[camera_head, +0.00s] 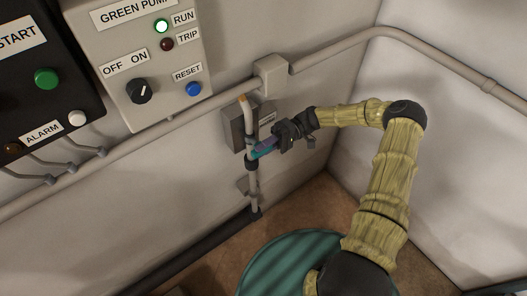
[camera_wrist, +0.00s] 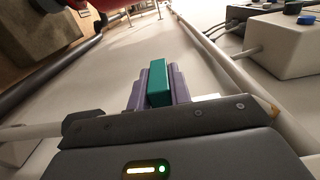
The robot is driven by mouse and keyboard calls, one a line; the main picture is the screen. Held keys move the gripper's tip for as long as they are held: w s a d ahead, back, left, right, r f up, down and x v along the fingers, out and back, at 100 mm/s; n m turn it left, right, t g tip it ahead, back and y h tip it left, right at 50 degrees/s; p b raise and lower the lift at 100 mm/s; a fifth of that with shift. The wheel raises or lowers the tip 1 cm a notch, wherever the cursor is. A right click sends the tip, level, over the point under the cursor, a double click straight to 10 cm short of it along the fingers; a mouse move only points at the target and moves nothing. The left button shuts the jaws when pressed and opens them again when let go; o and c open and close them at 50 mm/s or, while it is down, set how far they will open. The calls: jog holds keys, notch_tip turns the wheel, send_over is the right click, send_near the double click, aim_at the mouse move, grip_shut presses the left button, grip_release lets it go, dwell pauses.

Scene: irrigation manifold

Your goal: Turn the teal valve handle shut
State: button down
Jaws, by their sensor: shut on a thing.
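The teal valve handle (camera_head: 256,154) sits on a thin vertical pipe (camera_head: 252,181) low on the wall, in front of a grey box. In the head view my gripper (camera_head: 265,148) reaches it from the right and is shut on it. In the wrist view the teal handle (camera_wrist: 159,83) is a bar between the two purple fingers (camera_wrist: 158,87), which touch its sides. The fingers hide much of the handle, and its exact angle to the pipe is hard to tell.
A grey box (camera_head: 237,126) is behind the pipe. A conduit (camera_head: 225,98) runs along the wall above, below the green pump panel (camera_head: 150,60). A dark pipe (camera_head: 200,255) lies along the floor. A teal ribbed round thing (camera_head: 285,262) stands below my arm.

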dwell(0.4)
jog(key=c, duration=1.3)
grip_release()
jog(key=b+v, duration=0.5)
jog(key=v, duration=1.2)
jog(key=shift+w+f+b, duration=0.2)
jog(key=shift+b, duration=0.1)
jog(key=shift+d, duration=0.2)
jog(key=shift+s, duration=0.15)
